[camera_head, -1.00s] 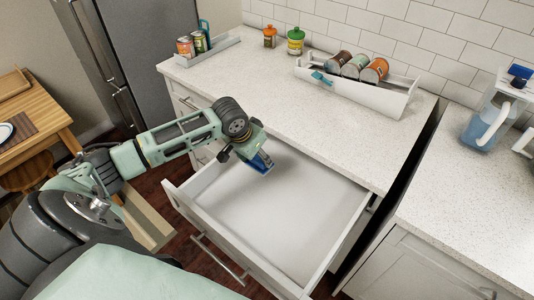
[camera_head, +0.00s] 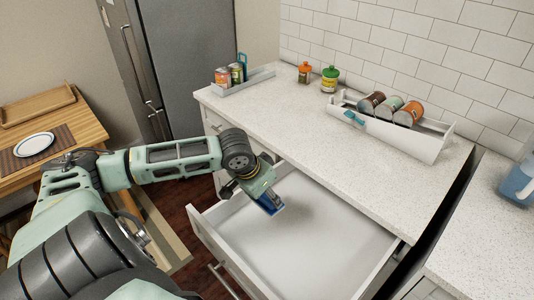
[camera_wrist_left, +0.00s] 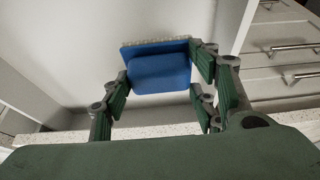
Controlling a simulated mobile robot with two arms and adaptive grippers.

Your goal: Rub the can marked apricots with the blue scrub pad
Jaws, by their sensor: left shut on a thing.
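My left gripper (camera_head: 266,198) is shut on the blue scrub pad (camera_head: 272,204) and holds it over the open drawer. In the left wrist view the blue pad (camera_wrist_left: 160,70) sits between the fingers of the gripper (camera_wrist_left: 165,82), with a pale bristly strip along its far edge. Cans stand in a grey tray (camera_head: 262,77) at the back left of the counter. More cans (camera_head: 390,107) lie on their sides in a white rack at the right. The labels are too small to read, so I cannot tell which can is marked apricots. My right gripper is out of view.
The open, empty drawer (camera_head: 310,250) juts out below the counter (camera_head: 320,130). An orange-lidded jar (camera_head: 304,72) and a green-lidded jar (camera_head: 329,79) stand near the tiled wall. The white rack (camera_head: 425,143) has a teal clip. The counter's middle is clear.

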